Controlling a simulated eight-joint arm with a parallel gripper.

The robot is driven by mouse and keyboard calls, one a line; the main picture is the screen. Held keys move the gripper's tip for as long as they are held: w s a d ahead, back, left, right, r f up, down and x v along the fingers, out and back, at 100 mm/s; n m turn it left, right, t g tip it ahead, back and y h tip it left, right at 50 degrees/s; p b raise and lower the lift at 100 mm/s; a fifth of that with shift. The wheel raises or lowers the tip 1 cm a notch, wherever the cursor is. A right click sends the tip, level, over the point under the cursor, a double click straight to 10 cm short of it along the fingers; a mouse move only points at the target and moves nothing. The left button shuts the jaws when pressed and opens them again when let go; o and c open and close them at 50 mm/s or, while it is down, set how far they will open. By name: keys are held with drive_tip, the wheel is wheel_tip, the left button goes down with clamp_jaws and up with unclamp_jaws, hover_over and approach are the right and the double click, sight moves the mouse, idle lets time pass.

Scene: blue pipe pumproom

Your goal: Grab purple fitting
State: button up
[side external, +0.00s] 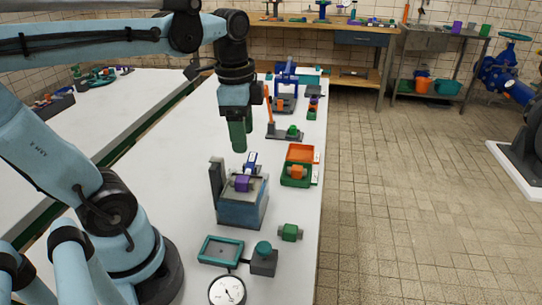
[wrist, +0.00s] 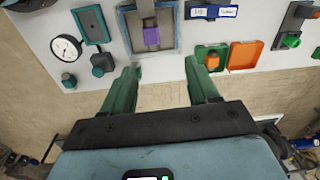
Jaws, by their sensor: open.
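The purple fitting (side external: 242,183) sits at the top of a blue-grey box (side external: 240,210) on the white bench. In the wrist view the purple fitting (wrist: 151,37) lies inside the box's frame (wrist: 170,45), below a grey upright part. My gripper (side external: 238,143) has green fingers and hangs above the bench, behind and higher than the box in the side view. In the wrist view my gripper (wrist: 163,67) is open and empty, its fingers spread apart. The purple fitting shows beyond the fingertips, slightly left of the middle between them, and is not touched.
A green box (side external: 297,181) with an orange fitting and orange lid stands right of the blue-grey box. A green fitting (side external: 290,232), teal tray (side external: 220,250), knobbed block (side external: 263,262) and round gauge (side external: 227,290) lie nearer. An upright orange-handled tool (side external: 268,112) stands farther back.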

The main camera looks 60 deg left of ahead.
drive_tip(key=m, duration=0.1)
hover_over(242, 178)
drive_tip(key=shift+g, duration=0.4)
drive_tip(key=f, duration=0.6)
drive_tip(key=shift+w+a, duration=0.2)
drive_tip(key=shift+a, duration=0.05)
drive_tip(key=shift+s+d+f, duration=0.1)
drive_tip(key=shift+d+f, duration=0.05)
drive_tip(key=shift+f, duration=1.2)
drive_tip(key=shift+s+d+f, duration=0.1)
drive_tip(key=shift+d+f, duration=0.05)
drive_tip(key=shift+f, duration=1.2)
clamp_jaws()
